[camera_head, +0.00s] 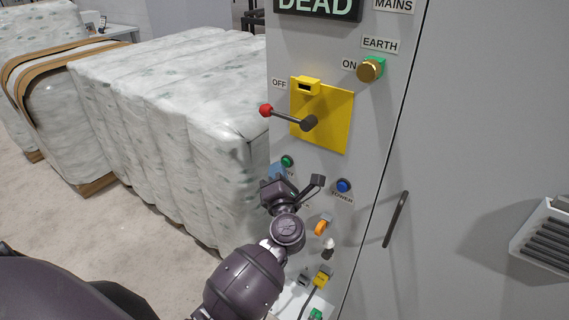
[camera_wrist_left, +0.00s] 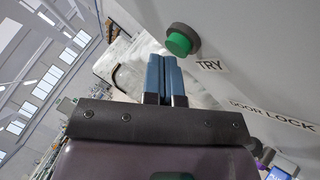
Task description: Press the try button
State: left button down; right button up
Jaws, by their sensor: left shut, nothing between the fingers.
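The try button is a green round push button (camera_head: 287,161) in a dark collar on the grey cabinet front. Its label is mostly hidden behind my left gripper in the head view. In the left wrist view the green button (camera_wrist_left: 180,42) stands out from the panel, with the word TRY beside it. My left gripper (camera_head: 278,171) has its blue fingers shut and empty, just below the button in the head view. In the left wrist view the fingertips (camera_wrist_left: 164,58) lie just below and left of the button. I cannot tell whether they touch it. My right gripper is out of view.
A yellow plate (camera_head: 335,120) with a red-knobbed lever (camera_head: 267,111) sits above. A blue button (camera_head: 343,186) is to the right, and an orange knob (camera_head: 321,228) lower down. A brass knob (camera_head: 370,69) is near EARTH. Wrapped bales (camera_head: 170,110) stand left of the cabinet.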

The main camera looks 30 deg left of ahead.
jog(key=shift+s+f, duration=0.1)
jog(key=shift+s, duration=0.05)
pick_arm(q)
jog(key=shift+w, duration=0.2)
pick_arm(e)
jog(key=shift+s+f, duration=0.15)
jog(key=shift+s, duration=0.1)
pick_arm(q)
jog(key=shift+w, duration=0.1)
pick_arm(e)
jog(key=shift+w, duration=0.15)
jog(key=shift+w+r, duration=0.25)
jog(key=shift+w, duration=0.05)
pick_arm(q)
jog(key=shift+s, duration=0.2)
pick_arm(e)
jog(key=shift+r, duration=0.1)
pick_arm(q)
jog(key=shift+s+p, duration=0.3)
jog(key=shift+s, duration=0.4)
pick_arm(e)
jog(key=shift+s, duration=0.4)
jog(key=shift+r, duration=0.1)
